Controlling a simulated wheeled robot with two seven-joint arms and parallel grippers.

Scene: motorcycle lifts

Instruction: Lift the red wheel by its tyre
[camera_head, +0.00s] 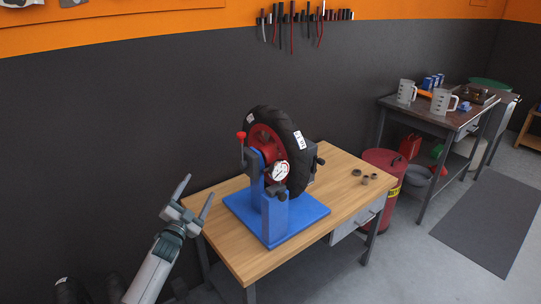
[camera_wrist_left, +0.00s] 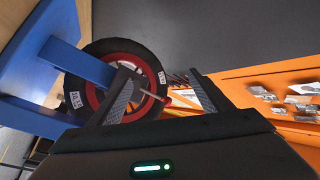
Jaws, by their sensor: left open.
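The red wheel with its black tyre (camera_head: 256,122) stands upright in a blue stand (camera_head: 276,214) on the wooden workbench (camera_head: 226,249). A dial gauge (camera_head: 280,171) on the stand hides part of the red rim. My left gripper (camera_head: 195,194) is open and empty, to the left of the stand and apart from the wheel. In the left wrist view the wheel's tyre (camera_wrist_left: 154,62) shows beyond the two open fingers (camera_wrist_left: 165,85), with the blue stand to its left. My right gripper is not in view.
Several small dark metal parts (camera_head: 366,178) lie on the bench's right side. A red drum (camera_head: 381,199) stands beside the bench. The bench's left front corner is clear.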

